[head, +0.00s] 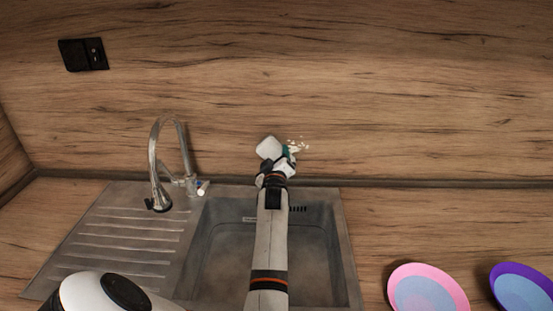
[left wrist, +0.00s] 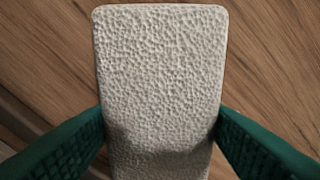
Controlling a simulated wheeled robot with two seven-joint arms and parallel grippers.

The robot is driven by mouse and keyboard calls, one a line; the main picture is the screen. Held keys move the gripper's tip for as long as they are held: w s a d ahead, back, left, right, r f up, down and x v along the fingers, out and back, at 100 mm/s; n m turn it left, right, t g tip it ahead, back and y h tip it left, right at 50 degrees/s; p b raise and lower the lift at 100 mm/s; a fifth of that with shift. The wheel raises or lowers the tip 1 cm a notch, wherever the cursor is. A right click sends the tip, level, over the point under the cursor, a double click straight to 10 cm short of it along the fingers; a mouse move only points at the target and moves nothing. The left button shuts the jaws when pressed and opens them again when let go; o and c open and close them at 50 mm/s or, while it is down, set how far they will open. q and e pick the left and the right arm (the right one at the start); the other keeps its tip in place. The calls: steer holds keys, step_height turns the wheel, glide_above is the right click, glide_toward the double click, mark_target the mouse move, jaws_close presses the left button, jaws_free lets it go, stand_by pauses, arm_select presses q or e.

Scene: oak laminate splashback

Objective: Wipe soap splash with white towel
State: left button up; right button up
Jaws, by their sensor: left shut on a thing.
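The white towel (left wrist: 160,70) is a flat, textured, rounded block; in the left wrist view it fills the middle between two green fingers. My left gripper (head: 284,155) is shut on it and holds it up at the wood splashback behind the sink. In the head view the towel (head: 269,147) shows at the upper left of the gripper. The soap splash (head: 298,146) is a cluster of small white specks on the splashback, just right of the towel and gripper. Part of the splash may be hidden by the gripper. My right gripper is not in view.
The sink (head: 347,240) lies below my left arm, with a ribbed drainer at left. A curved metal faucet (head: 154,165) stands left of the arm. A pink-rimmed plate (head: 396,275) and a purple-rimmed plate (head: 497,276) lie on the counter at right. A black socket (head: 83,54) is at upper left.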

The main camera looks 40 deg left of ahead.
arm_select(q)
steer(key=shift+w+a, duration=0.1)
steer(key=shift+b+x, duration=0.6)
steer(key=shift+x, duration=0.35)
